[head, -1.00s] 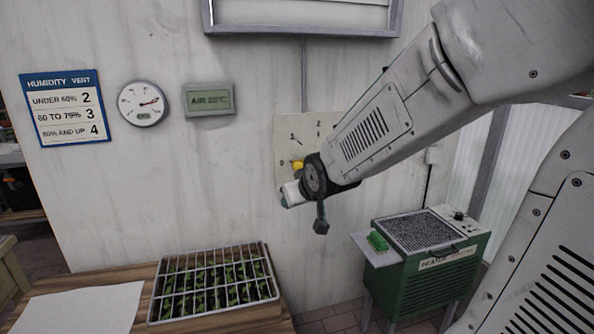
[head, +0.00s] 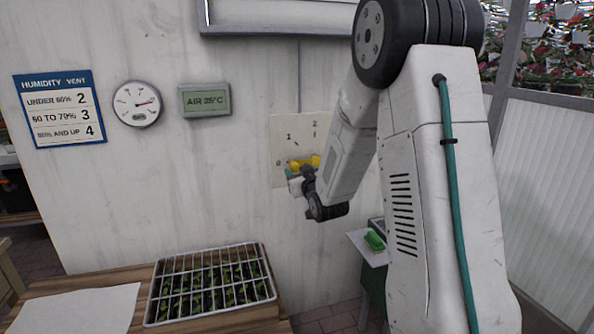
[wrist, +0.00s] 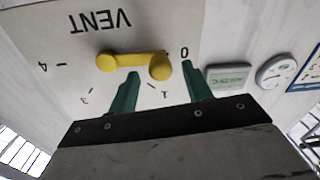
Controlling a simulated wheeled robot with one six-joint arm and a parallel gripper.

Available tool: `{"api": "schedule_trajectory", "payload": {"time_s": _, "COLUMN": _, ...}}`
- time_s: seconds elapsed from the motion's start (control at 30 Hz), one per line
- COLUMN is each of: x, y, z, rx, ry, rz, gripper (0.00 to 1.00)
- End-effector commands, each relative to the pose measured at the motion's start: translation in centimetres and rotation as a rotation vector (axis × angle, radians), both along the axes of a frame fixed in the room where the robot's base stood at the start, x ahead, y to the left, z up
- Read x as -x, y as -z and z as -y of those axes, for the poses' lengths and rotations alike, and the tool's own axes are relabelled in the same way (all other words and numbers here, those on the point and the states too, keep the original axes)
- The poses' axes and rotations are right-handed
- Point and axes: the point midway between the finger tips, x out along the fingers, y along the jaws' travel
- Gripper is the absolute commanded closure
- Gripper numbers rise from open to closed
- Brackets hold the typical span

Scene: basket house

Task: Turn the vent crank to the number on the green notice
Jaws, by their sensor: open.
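The yellow vent crank (head: 305,161) is on a pale dial plate (head: 283,125) on the wall; it also shows in the wrist view (wrist: 132,60). Its knob end points toward the 0. My gripper (head: 297,178) is open at the crank. In the wrist view its teal fingers (wrist: 160,78) are spread on either side of the knob; I cannot tell if they touch it. The notice (head: 60,108) I see is blue and white: under 60% 2, 60 to 79% 3, 80% and up 4. A round gauge (head: 137,104) has numbers too small to read.
A grey-green display (head: 205,100) reads AIR 25°C. A wire-covered seedling tray (head: 154,310) and a white sheet (head: 85,309) lie on the wooden table below. A green object (head: 374,240) sits on a shelf at right, mostly behind my arm.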

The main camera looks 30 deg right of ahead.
Motion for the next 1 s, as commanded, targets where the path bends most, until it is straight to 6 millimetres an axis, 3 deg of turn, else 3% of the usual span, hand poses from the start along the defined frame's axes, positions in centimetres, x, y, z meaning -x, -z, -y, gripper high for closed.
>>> {"api": "schedule_trajectory", "payload": {"time_s": 0.2, "x": -1.8, "y": 0.0, "z": 0.4, "rx": 0.000, "ry": -0.001, "rz": -0.001, "gripper": 0.51}}
{"api": "schedule_trajectory", "payload": {"time_s": 0.47, "x": -2.0, "y": 0.0, "z": 0.4, "rx": -0.001, "ry": 0.000, "rz": -0.001, "gripper": 0.51}}
{"api": "schedule_trajectory", "payload": {"time_s": 0.63, "x": -2.0, "y": 0.0, "z": 0.4, "rx": -0.001, "ry": 0.000, "rz": -0.001, "gripper": 0.95}}
{"api": "schedule_trajectory", "payload": {"time_s": 0.67, "x": -2.0, "y": 0.0, "z": 0.4, "rx": 0.000, "ry": 0.000, "rz": -0.001, "gripper": 1.00}}
{"api": "schedule_trajectory", "payload": {"time_s": 0.87, "x": -2.1, "y": -0.1, "z": 0.1, "rx": -0.007, "ry": -0.004, "rz": 0.002, "gripper": 1.00}}
{"api": "schedule_trajectory", "payload": {"time_s": 1.0, "x": -2.5, "y": -0.4, "z": -1.6, "rx": -0.039, "ry": -0.024, "rz": 0.011, "gripper": 1.00}}
